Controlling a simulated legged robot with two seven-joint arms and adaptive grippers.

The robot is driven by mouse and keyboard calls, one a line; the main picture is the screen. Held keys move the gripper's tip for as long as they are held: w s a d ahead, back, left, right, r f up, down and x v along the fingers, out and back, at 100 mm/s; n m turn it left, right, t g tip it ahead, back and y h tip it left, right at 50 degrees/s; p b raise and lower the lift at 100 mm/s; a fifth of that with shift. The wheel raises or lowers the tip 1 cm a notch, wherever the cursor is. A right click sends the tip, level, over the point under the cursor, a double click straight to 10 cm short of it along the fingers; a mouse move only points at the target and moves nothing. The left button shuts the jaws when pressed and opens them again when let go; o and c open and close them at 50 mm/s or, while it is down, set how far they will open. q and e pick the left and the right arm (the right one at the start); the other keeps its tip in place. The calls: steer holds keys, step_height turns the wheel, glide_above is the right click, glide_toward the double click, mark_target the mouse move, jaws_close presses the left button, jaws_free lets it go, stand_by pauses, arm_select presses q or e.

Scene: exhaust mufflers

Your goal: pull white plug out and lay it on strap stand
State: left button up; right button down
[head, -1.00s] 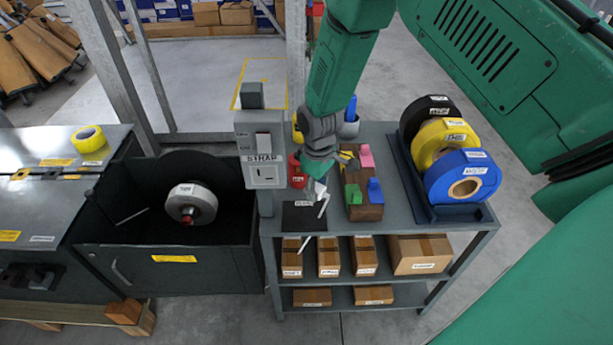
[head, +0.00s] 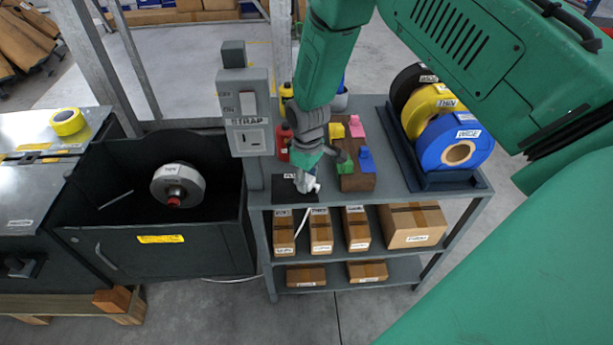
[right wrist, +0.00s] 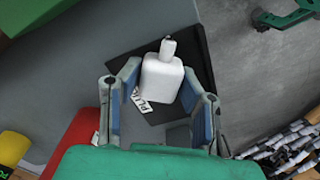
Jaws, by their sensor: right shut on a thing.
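The white plug (right wrist: 162,82) is between the two fingers of my right gripper (right wrist: 160,92), which is shut on it. In the head view my right gripper (head: 307,178) is low over the black pad (head: 284,193) on the grey strap stand (head: 400,196). The plug (head: 315,187) shows only in part there, and a white cord (head: 304,219) hangs at the stand's front edge. I cannot tell whether the plug touches the pad. The socket box (head: 246,118) marked STRAP has no plug in it. My left gripper is not in view.
A wooden block with coloured clips (head: 357,182) is just right of the pad, and a red bottle (head: 283,143) is behind it. Strap rolls (head: 453,133) stand at the right. A black bin with a reel (head: 178,186) is at the left.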

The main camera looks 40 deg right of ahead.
steer(key=shift+d+f, duration=0.3)
steer(key=shift+d, duration=0.35)
steer(key=c, duration=1)
jaws_free()
steer(key=shift+d, duration=0.1)
steer(key=shift+c, duration=0.2)
steer(key=shift+a, duration=0.4)
steer(key=shift+a+r, duration=0.2)
steer(key=shift+r, duration=0.3)
steer(key=r, duration=1)
steer(key=shift+d, duration=0.35)
steer(key=shift+r, duration=0.4)
